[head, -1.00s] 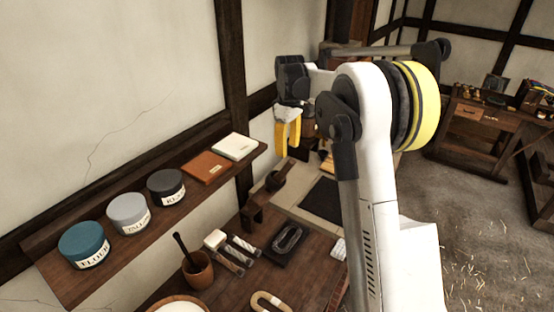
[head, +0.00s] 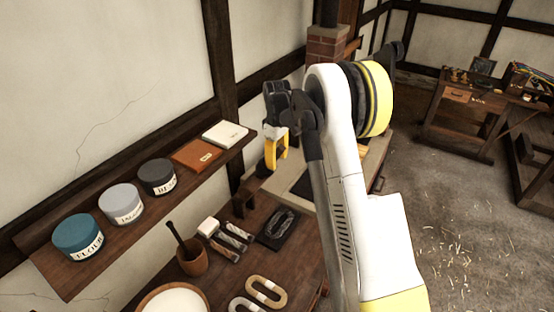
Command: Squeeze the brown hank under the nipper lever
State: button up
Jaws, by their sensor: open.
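My gripper (head: 275,153) hangs with its yellow fingers pointing down above the far part of the bench, open, with nothing seen between the fingers. A dark wooden upright (head: 244,204), seemingly part of the nipper, stands below and left of it. The gripper and arm cover much of what lies behind, so the lever is hard to make out. A dark greyish hank (head: 282,223) lies on a black slab. A tan hank (head: 266,291) with a pale band and a grey hank (head: 243,306) lie nearer. I cannot tell which hank is the brown one.
A wall shelf (head: 137,222) at left carries several labelled jars and two books. A wooden mortar with pestle (head: 192,258), small brushes (head: 232,236) and a white-filled bowl (head: 172,301) stand on the bench. Open floor (head: 455,235) lies to the right.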

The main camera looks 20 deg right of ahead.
grip_shut()
jog(key=shift+s, duration=0.1)
jog(key=s+d+f+t+y+b, duration=0.2)
jog(key=s+f+b, duration=0.3)
jog(key=f+b, duration=0.5)
jog(key=s+d+f+t+y+b, duration=0.2)
jog(key=s+d+f+t+b, duration=0.2)
jog(key=f+b, duration=0.6)
jog(key=s+d+f+t+y+b, duration=0.2)
jog(key=s+f+b, duration=0.4)
jog(key=f+b, duration=0.4)
jog(key=shift+s+d+f+t+b, duration=0.15)
jog(key=shift+d+t+b, duration=0.35)
jog(key=shift+b, duration=0.5)
jog(key=shift+w+d+f+t+b, duration=0.15)
jog(key=shift+d+t+b, duration=0.35)
jog(key=shift+b, duration=0.45)
jog(key=shift+d+f+y+b, duration=0.1)
jog(key=shift+f+y+b, duration=0.3)
jog(key=shift+f+b, duration=0.3)
jog(key=shift+r, duration=0.1)
